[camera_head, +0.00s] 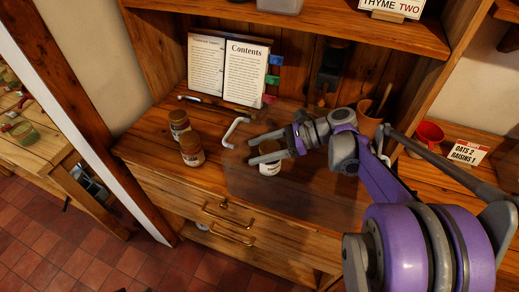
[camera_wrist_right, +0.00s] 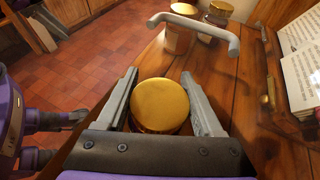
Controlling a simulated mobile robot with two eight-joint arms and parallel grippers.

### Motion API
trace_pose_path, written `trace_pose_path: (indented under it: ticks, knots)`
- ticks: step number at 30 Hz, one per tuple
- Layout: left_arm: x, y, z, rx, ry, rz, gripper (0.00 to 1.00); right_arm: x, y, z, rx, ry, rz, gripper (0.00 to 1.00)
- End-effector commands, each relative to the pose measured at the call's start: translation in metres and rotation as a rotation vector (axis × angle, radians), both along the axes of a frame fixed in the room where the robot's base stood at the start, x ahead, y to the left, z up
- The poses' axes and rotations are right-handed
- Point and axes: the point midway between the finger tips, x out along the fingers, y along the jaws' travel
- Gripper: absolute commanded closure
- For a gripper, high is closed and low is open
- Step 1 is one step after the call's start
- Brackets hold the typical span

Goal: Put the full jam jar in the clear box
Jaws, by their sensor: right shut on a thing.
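My right gripper (camera_head: 258,151) is shut on a jar (camera_head: 270,168) with a pale label; the wrist view shows its gold lid (camera_wrist_right: 160,105) between the two fingers (camera_wrist_right: 160,100). The clear box (camera_head: 290,208) is a faint see-through shape on the wooden counter, with a white handle (camera_head: 235,131) at its left end. The held jar is within the box's outline in the head view; I cannot tell if it touches the box floor. The jar's contents are hidden by lid and label. My left gripper is not in view.
Two other lidded jars, (camera_head: 179,124) and (camera_head: 191,150), stand on the counter left of the box. An open book (camera_head: 228,68) stands behind. A terracotta pot (camera_head: 368,121), a red mug (camera_head: 428,134) and a sign (camera_head: 466,152) are at the right.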

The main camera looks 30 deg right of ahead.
Motion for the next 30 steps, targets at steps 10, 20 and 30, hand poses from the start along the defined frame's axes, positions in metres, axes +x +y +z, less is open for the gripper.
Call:
trace_pose_path:
  ticks: [10, 20, 30]
  knots:
    - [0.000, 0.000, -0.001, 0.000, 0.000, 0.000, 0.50, 0.000, 0.000, -0.001, 0.000, 0.000, 0.000, 0.19]
    - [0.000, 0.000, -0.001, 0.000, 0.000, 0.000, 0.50, 0.000, 0.000, -0.001, 0.000, 0.000, 0.000, 0.02]
    - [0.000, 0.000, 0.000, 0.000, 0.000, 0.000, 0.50, -0.014, -0.031, 0.014, -0.001, 0.000, -0.005, 0.02]
